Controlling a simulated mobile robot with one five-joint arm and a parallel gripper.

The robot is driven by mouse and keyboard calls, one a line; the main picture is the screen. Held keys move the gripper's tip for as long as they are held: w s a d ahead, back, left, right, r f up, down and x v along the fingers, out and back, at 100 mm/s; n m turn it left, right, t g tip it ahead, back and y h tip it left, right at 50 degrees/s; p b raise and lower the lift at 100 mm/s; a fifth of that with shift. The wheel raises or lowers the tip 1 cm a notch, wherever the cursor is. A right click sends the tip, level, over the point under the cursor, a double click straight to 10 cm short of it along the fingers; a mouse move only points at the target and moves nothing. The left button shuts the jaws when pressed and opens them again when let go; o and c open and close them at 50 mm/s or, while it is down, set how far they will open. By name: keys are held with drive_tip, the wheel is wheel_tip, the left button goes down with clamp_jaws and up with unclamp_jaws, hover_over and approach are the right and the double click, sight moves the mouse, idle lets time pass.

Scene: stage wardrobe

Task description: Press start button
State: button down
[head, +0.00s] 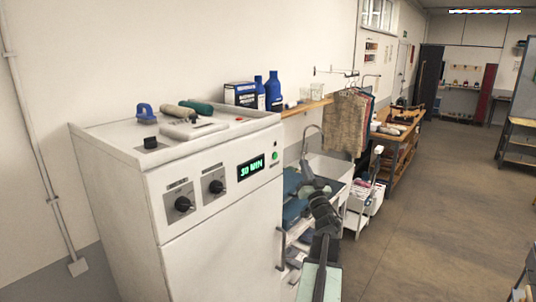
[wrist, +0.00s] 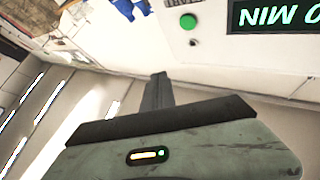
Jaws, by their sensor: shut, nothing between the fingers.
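The green start button (head: 275,156) is on the front panel of a white machine (head: 125,200), near its upper right corner. It sits right of a display (head: 250,167) with green text reading 30 MIN. In the wrist view, the picture is turned over, and the round green button (wrist: 188,22) shows beside part of the display (wrist: 275,15). My gripper (head: 306,169) is to the right of the button and apart from it in the head view. In the wrist view, my gripper (wrist: 158,80) has its fingers together, with nothing between them, below the button in the picture.
Two black knobs (head: 183,204) are on the panel's left. Rolls, a blue item (head: 145,111) and folded cloth (head: 195,129) lie on the machine top. A sink (head: 330,167), hanging garments (head: 348,122) and a wooden bench (head: 395,140) stand behind.

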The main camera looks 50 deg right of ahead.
sight(275, 156)
drive_tip(key=shift+w, duration=0.1)
drive_tip(key=w, duration=0.9)
drive_tip(key=shift+w, duration=0.1)
idle(2.0)
drive_tip(key=shift+w, duration=0.35)
drive_tip(key=shift+w, duration=0.35)
idle(0.4)
idle(0.4)
drive_tip(key=shift+s, duration=0.75)
drive_tip(key=shift+s, duration=0.1)
